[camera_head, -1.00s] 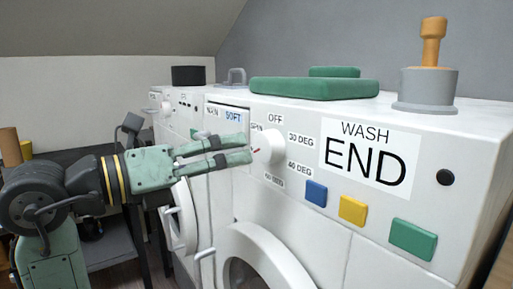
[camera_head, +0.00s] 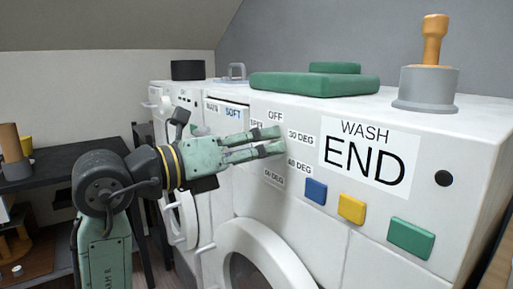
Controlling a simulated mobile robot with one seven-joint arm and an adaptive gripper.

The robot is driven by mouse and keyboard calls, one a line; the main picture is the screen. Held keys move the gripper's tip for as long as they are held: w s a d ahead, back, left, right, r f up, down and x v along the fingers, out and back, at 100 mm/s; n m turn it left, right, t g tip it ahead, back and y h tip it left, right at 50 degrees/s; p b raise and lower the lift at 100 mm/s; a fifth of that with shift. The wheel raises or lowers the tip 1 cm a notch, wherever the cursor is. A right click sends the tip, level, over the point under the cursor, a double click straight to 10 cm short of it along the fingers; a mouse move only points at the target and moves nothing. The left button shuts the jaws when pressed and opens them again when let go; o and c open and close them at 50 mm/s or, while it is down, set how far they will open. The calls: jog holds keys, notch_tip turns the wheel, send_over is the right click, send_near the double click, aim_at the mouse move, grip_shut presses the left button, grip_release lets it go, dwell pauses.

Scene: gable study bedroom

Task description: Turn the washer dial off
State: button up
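The washer (camera_head: 330,235) is white, with a dial on its front panel. The dial is now almost wholly hidden behind my gripper's fingers, so its pointer cannot be read. Printed labels ring the dial: OFF (camera_head: 275,115) above, 30 DEG (camera_head: 300,137) and 40 DEG (camera_head: 298,164) at the right, another label (camera_head: 273,178) below. My gripper (camera_head: 280,140) reaches in from the left, its two green fingers apart, with the tips over the dial's place. I cannot tell whether they touch the dial or straddle it.
A sign reading WASH END (camera_head: 367,157) and blue (camera_head: 315,191), yellow (camera_head: 351,209) and green (camera_head: 411,239) buttons are right of the dial. The round door (camera_head: 240,235) is below.

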jog(key=c, duration=0.8)
jog(key=shift+o, duration=0.2)
jog(key=shift+n, duration=0.3)
